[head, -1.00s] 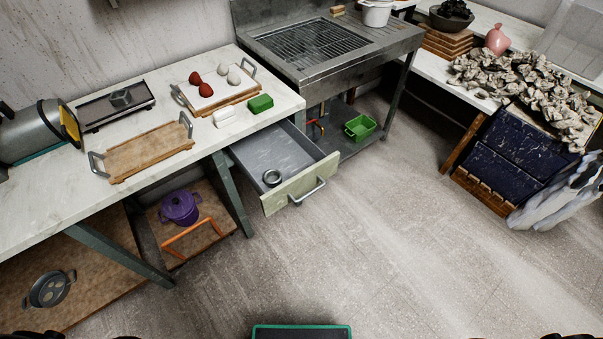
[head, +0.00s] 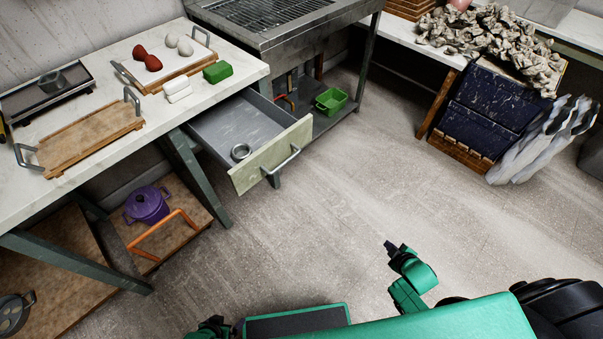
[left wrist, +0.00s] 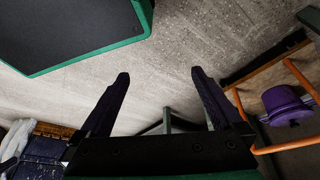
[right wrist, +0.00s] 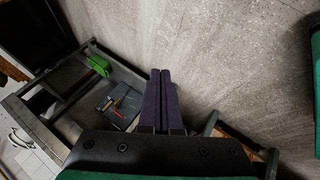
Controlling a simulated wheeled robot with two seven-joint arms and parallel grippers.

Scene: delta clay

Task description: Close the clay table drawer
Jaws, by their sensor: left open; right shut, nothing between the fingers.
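The clay table drawer (head: 215,128) is pulled open under the right end of the white-topped table (head: 75,190) in the head view. It has a pale green front (head: 250,172) with a metal bar handle (head: 283,164).
A metal sink stand (head: 290,50) adjoins the table, with a green bin (head: 331,100) on its lower shelf. A purple pot (head: 146,205) and an orange bar (head: 160,232) are under the table. Open floor (head: 340,210) lies in front of the drawer.

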